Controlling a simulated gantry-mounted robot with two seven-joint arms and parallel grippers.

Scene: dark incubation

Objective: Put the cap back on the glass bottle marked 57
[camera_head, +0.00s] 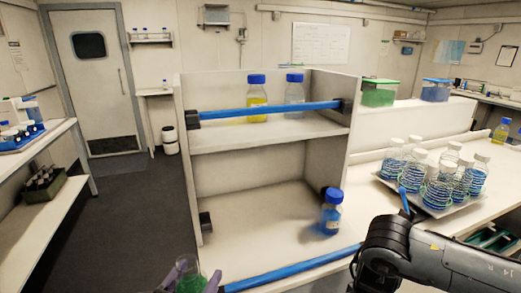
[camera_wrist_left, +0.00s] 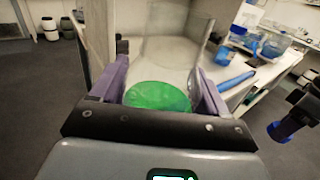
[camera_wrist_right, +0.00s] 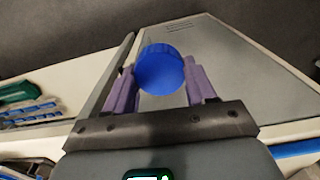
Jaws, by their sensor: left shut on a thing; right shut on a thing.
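My left gripper (camera_head: 190,272) is shut on an uncapped glass bottle (camera_head: 190,284) with green liquid, at the bottom edge of the head view. In the left wrist view the purple fingers (camera_wrist_left: 163,85) hold this clear bottle (camera_wrist_left: 172,50) from both sides. No number can be read on it. In the right wrist view my right gripper (camera_wrist_right: 162,85) is shut on a blue cap (camera_wrist_right: 160,70). The right gripper also shows at the right of the left wrist view (camera_wrist_left: 284,131), well apart from the bottle. In the head view its fingers and the cap are not visible.
A white shelf unit (camera_head: 190,145) with blue rails holds a yellow bottle (camera_head: 257,97), a clear bottle (camera_head: 294,92) and, below, a blue bottle (camera_head: 330,213), all capped. Several flasks (camera_head: 440,190) stand on a tray at the right. Dark floor (camera_head: 130,210) lies open at the left.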

